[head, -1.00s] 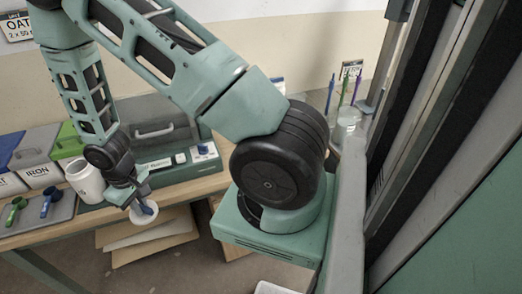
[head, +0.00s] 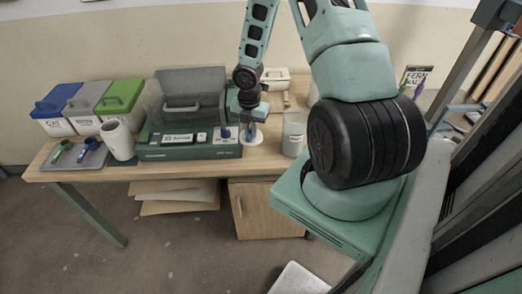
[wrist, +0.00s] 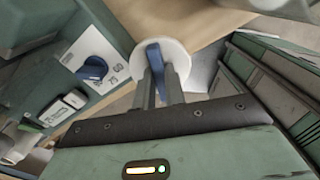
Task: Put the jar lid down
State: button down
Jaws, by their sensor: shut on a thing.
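My gripper (head: 250,122) is shut on the blue handle (wrist: 154,60) of the white round jar lid (wrist: 174,50). In the head view the lid (head: 251,140) is low at the bench's front part, right of the green scale (head: 190,148). I cannot tell whether the lid touches the wood. The fingers (wrist: 158,75) hide part of the handle and lid. A pale, translucent jar (head: 293,132) stands on the bench right of my gripper.
The wooden bench (head: 120,172) has blue, grey and green-lidded bins (head: 122,97) at the left. A white cup (head: 118,140) and a tray with scoops (head: 80,157) stand before them. A grey case (head: 190,90) is behind the scale. A wooden cabinet (head: 265,210) stands below.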

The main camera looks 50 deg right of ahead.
jog(key=d+n, duration=0.2)
jog(key=s+d+n, duration=0.1)
jog(key=shift+d+r+n, duration=0.25)
jog(key=shift+n, duration=0.15)
jog(key=shift+d+f, duration=0.15)
jog(key=shift+n, duration=0.3)
notch_tip(320, 180, down, 10)
jog(key=shift+r+b, duration=0.2)
jog(key=shift+b, duration=0.25)
jog(key=shift+f, duration=0.15)
jog(key=c, duration=1.5)
grip_release()
jog(key=shift+o, duration=0.2)
notch_tip(320, 180, up, 12)
jog(key=shift+r+p, duration=0.2)
jog(key=shift+p, duration=0.75)
